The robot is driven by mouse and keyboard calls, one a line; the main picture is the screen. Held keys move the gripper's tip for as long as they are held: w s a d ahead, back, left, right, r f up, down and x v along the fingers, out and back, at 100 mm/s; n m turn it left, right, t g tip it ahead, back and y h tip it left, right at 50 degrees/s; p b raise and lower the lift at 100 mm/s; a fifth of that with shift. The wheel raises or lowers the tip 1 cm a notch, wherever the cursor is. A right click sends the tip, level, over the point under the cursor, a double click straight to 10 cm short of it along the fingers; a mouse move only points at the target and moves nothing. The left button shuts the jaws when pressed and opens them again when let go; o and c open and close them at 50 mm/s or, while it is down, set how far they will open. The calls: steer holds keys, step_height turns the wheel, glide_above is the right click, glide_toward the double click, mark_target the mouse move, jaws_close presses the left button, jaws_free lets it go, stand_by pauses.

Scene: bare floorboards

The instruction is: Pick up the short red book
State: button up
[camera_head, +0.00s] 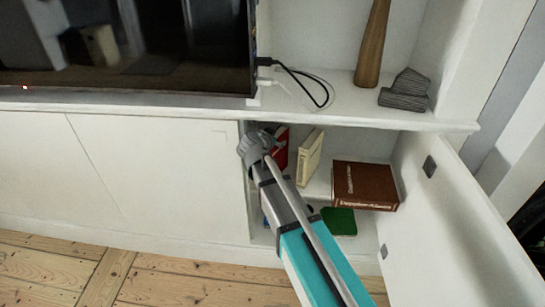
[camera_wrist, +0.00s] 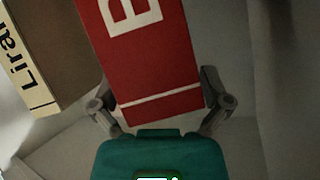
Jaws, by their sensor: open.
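The red book (camera_wrist: 150,60) fills the upper middle of the wrist view, with a large white letter and a white stripe near its lower end. It also shows in the head view as a red strip (camera_head: 281,148) upright inside the open cabinet, partly hidden by my arm. My gripper (camera_wrist: 161,106) is open, with one finger on each side of the book's near end. I cannot tell whether either finger touches it.
A cream book (camera_head: 309,157) stands just right of the red one; it also shows close to my left finger (camera_wrist: 42,65). A thick brown book (camera_head: 365,187) lies further right. A green item (camera_head: 339,221) is below. The open cabinet door (camera_head: 450,220) bounds the right.

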steer(key=shift+c, duration=0.2)
jaws_close()
stand_by(0.3)
